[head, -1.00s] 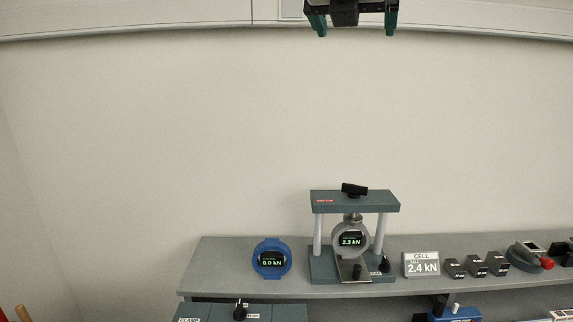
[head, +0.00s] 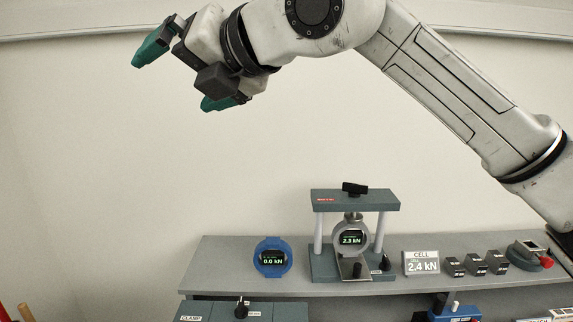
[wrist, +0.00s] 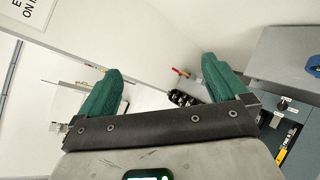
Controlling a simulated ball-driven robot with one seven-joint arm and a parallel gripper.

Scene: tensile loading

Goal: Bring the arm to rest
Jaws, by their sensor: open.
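My gripper (head: 180,80) is high at the upper left of the head view, with its two green fingers spread apart and nothing between them. My arm reaches in from the right edge and bends over the shelf. The gripper also shows in the wrist view (wrist: 160,92), open and empty, with wall and some fittings beyond it. Below and to the right stands the grey load frame (head: 355,199) with a round gauge (head: 351,239) in it reading 2.3 kN. The gripper is well clear of it.
The grey shelf (head: 215,275) carries a blue gauge (head: 272,258) reading 0.0 kN, a CELL display (head: 421,263) reading 2.4 kN, small dark blocks (head: 475,265) and a device with a red knob (head: 530,256). The wall space above the shelf's left part is free.

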